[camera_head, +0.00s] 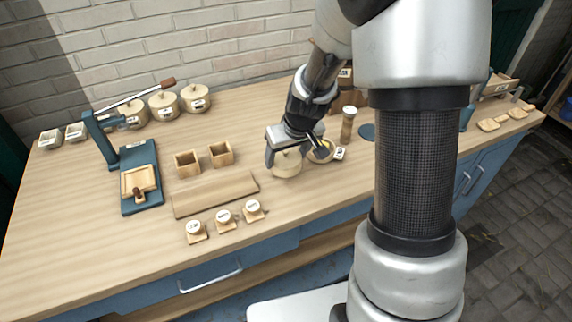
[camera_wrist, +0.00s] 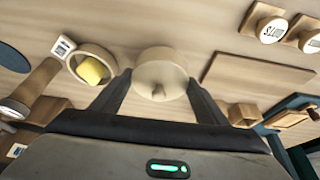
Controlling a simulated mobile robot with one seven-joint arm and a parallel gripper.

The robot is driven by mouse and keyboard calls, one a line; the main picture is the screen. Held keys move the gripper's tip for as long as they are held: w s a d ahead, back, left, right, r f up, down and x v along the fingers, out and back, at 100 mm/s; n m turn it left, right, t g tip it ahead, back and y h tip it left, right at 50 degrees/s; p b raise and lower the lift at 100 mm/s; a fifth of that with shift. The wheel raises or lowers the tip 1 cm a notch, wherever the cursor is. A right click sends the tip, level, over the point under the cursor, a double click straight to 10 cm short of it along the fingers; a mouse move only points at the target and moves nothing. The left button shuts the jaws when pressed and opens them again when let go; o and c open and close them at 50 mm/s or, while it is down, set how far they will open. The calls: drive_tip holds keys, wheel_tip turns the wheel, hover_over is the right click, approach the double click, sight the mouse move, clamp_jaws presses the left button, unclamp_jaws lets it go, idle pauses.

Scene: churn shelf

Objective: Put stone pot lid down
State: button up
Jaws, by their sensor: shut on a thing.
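The stone pot lid (camera_wrist: 160,66) is a round cream piece with a small knob, in the middle of the wrist view. It also shows in the head view (camera_head: 286,165), low over the wooden counter under my gripper (camera_head: 294,148). My gripper's two dark fingers (camera_wrist: 158,84) are shut on it, one on each side of the knob. I cannot tell whether its underside touches the counter or hangs just above it, or what is beneath it.
A round wooden bowl (camera_wrist: 108,60) with a yellow block stands close beside the lid. Lidded pots (camera_head: 163,106) stand at the back.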

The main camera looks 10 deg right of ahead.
sight(288, 160)
drive_tip(key=shift+f+b, duration=0.5)
drive_tip(key=shift+f, duration=1.25)
drive_tip(key=o, duration=1.1)
drive_tip(key=shift+r, duration=0.1)
drive_tip(key=shift+c, duration=0.2)
